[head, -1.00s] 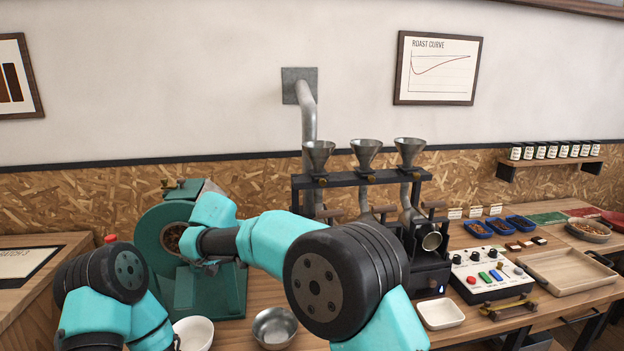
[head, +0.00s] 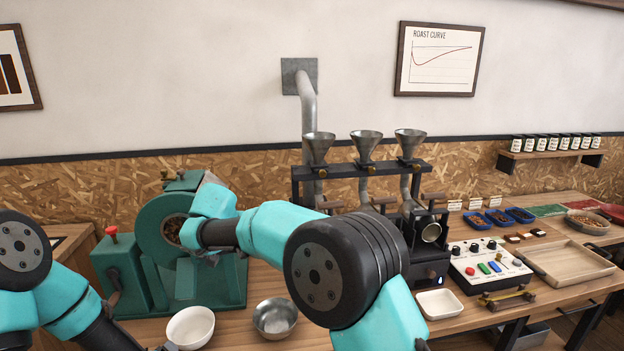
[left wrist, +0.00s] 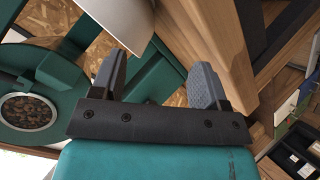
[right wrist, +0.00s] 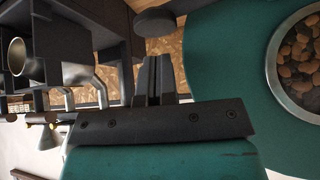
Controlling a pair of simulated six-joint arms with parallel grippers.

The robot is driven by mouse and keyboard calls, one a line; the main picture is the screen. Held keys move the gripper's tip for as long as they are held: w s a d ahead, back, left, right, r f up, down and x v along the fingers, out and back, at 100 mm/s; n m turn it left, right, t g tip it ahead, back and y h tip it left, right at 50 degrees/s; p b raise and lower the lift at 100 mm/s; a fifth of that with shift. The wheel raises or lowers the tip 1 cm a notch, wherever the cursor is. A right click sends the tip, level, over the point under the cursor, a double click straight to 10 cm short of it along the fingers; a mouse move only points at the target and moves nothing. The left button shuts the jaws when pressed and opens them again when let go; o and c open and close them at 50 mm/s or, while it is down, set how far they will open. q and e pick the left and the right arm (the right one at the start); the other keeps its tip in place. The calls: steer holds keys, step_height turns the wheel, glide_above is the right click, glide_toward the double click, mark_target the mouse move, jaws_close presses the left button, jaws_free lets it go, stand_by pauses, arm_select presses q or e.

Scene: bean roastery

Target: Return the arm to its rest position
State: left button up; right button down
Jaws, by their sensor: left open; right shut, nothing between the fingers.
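In the left wrist view my left gripper (left wrist: 157,78) is open, with nothing between its fingers. A white surface, which looks like a bowl (left wrist: 118,22), lies beyond the left finger. In the head view the left arm is at the far left, and its fingers are not clearly visible. My right gripper (right wrist: 153,80) is shut and empty in the right wrist view, close to the green machine (right wrist: 222,60) with its round window of beans (right wrist: 300,65). In the head view the right arm (head: 280,230) reaches left across the picture to the green machine (head: 130,265), and hides its own fingers.
A white bowl (head: 190,328) and a metal bowl (head: 273,318) stand before the machine.

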arm_select(q)
steer(key=w+a+r+m+t+y, duration=0.1)
steer(key=a+r+t+y, duration=0.15)
steer(key=a+r, duration=0.45)
steer(key=m+t, duration=0.4)
steer(key=m, duration=0.3)
glide_toward(113, 303)
steer(key=a, duration=0.2)
steer(key=shift+w+d+f+h, duration=0.2)
steer(key=shift+w+h, duration=0.2)
steer(key=shift+h, duration=0.05)
steer(key=shift+w, duration=0.15)
steer(key=shift+w+a, duration=0.3)
steer(key=shift+w, duration=1.3)
steer(key=shift+w+a, duration=0.25)
steer(key=shift+w, duration=1.35)
steer(key=shift+w+a, duration=0.3)
steer(key=shift+w, duration=1.3)
arm_select(e)
steer(key=shift+f, duration=0.95)
